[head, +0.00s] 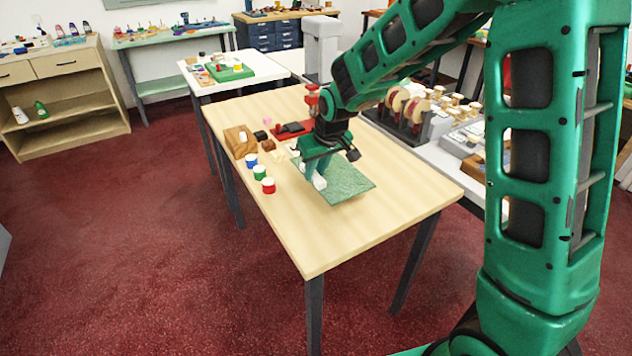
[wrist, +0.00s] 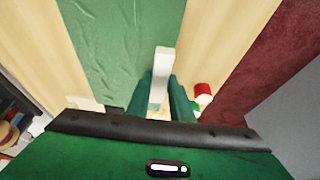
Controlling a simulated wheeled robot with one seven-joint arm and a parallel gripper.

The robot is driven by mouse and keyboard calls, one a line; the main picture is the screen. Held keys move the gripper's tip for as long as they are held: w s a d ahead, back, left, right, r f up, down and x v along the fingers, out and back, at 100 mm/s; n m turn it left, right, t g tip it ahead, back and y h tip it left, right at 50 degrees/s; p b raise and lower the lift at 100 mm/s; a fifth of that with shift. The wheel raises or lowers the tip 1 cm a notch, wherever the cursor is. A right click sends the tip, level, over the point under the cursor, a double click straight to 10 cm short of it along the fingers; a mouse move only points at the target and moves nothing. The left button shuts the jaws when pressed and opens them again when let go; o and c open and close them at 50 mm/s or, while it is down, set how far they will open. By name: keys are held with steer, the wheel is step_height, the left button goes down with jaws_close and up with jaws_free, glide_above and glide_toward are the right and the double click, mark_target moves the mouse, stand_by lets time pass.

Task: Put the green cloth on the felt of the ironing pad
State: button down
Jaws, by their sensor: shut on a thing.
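The green cloth (head: 347,181), a thin patterned sheet, is spread flat at the middle of the wooden table. It also fills the upper middle of the wrist view (wrist: 118,45). My gripper (head: 318,181) points down at the cloth's left edge and is shut on a white block (wrist: 161,72). The block (head: 320,183) overlaps the cloth's edge in the wrist view; I cannot tell whether it touches or is joined to the cloth. A red board with a dark top (head: 290,129) lies behind my gripper, partly hidden; I cannot tell if this is the ironing pad.
Blue, green and red pots with white lids (head: 259,172) stand left of my gripper. A wooden block (head: 240,141) stands behind them. Spools (head: 400,103) sit on a rack at the right. The table's front part (head: 325,240) is clear.

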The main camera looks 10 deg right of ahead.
steer(key=shift+f, duration=2.1)
steer(key=c, duration=1.6)
jaws_free()
steer(key=shift+o, duration=0.2)
steer(key=v, duration=1.2)
